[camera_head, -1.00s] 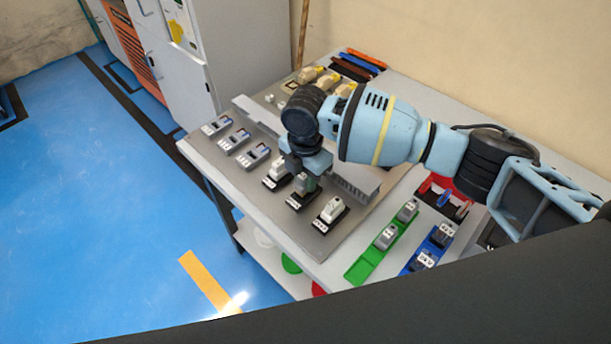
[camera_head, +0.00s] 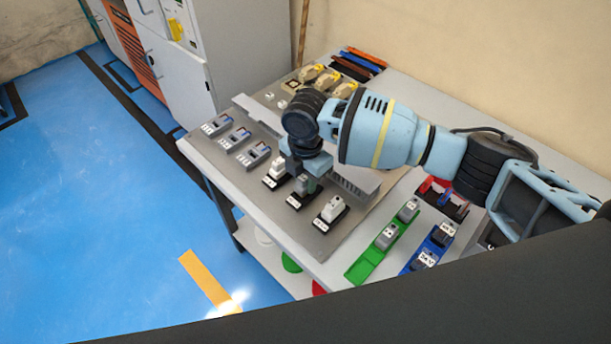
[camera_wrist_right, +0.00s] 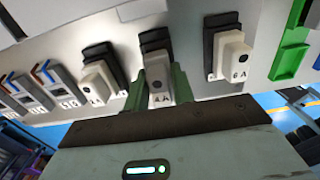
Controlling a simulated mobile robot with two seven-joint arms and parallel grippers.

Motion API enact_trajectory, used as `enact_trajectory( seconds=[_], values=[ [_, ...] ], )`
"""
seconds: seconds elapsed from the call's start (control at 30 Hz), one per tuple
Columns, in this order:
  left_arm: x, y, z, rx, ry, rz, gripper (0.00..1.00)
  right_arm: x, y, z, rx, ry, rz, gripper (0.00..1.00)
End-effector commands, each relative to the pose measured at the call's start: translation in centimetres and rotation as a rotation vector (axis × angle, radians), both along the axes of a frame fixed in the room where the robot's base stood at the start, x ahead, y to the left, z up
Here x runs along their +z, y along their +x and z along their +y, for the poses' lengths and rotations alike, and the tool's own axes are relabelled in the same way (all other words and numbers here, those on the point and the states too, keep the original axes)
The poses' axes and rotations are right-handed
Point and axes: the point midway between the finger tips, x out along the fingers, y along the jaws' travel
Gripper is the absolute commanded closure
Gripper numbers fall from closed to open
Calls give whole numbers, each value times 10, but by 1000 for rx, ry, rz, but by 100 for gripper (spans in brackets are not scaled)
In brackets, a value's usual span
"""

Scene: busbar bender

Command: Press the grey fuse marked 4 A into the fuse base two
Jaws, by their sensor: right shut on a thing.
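My right gripper (camera_head: 304,182) points down over the middle one of three black fuse bases (camera_head: 297,205) on the grey panel. In the right wrist view its green fingers (camera_wrist_right: 157,90) are shut on the grey fuse marked 4 A (camera_wrist_right: 159,76). The fuse is at the middle base (camera_wrist_right: 154,40), lined up with it. I cannot tell how deep it sits, as the fingers hide part of the contact. My left gripper is not in view.
White fuses stand in the bases on either side (camera_head: 275,172) (camera_head: 333,210), close to my fingers. Grey breakers (camera_head: 237,138) line the panel's left. A green rail (camera_head: 366,263) and a blue rail (camera_head: 414,266) holding grey blocks lie right on the table.

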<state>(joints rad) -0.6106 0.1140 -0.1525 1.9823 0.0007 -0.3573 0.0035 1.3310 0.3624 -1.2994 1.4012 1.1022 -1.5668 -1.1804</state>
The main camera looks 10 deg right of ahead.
Motion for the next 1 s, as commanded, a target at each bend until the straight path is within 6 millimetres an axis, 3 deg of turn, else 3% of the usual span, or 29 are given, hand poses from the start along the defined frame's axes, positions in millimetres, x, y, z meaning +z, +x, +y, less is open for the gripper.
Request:
enact_trajectory(
  seconds=[0.87, 0.9, 1.0],
  values=[
    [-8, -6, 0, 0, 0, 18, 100, -19, -1, 0, 0, 0, 2, 98],
    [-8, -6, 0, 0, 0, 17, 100, -19, -1, 0, 0, -2, 3, 71],
    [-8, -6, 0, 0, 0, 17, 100, -19, -1, 0, 0, -2, 3, 58]
  ],
)
